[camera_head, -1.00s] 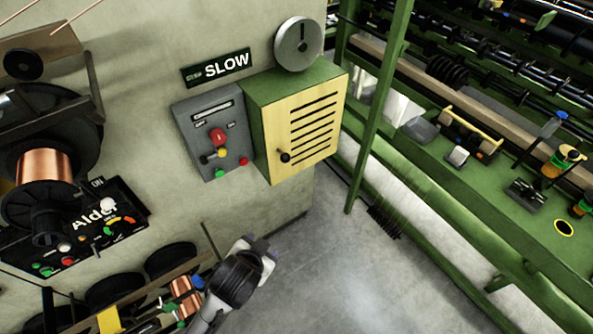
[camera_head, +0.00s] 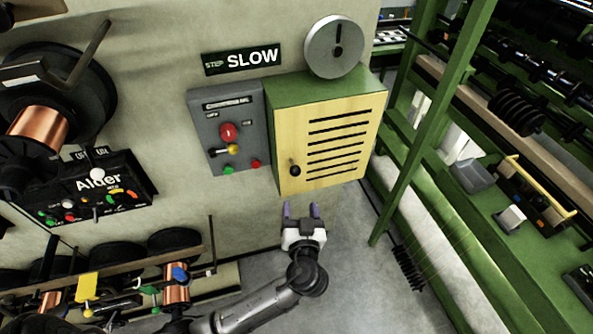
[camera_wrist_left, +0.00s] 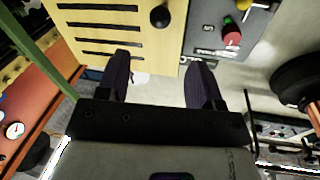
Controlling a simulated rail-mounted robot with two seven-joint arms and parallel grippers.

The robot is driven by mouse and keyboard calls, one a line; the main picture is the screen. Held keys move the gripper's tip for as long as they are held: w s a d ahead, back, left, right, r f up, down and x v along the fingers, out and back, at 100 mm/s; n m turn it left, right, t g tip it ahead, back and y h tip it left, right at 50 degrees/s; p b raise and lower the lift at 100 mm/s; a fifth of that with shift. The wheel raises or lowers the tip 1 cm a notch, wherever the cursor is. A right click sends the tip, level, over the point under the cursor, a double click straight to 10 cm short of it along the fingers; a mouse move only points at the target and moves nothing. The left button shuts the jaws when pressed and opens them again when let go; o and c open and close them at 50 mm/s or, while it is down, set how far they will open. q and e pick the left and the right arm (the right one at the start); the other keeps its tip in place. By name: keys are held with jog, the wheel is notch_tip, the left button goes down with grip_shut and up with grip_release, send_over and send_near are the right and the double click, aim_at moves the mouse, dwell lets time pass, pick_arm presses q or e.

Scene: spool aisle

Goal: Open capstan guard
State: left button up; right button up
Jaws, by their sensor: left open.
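The capstan guard looks to be the yellow slotted door (camera_head: 335,140) on a green wall box (camera_head: 318,87); the door is shut. Its black round knob (camera_head: 295,170) sits at the lower left of the door. My left gripper (camera_head: 301,211) is open and empty, below the door and a little under the knob, apart from it. In the left wrist view, the two dark fingers (camera_wrist_left: 162,82) are spread, with the knob (camera_wrist_left: 160,17) beyond them near the top edge. My right gripper is not in view.
A grey control panel (camera_head: 231,128) with a red knob is left of the box. A grey disc (camera_head: 334,47) is above it. Green machine framing (camera_head: 432,120) stands to the right. Spools and a rack (camera_head: 110,270) lie lower left. Floor (camera_head: 360,270) below is clear.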

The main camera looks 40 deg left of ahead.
aim_at(295, 171)
pick_arm(q)
jog(key=x, duration=1.2)
jog(key=shift+w+a, duration=0.25)
jog(key=shift+a, duration=0.05)
grip_shut()
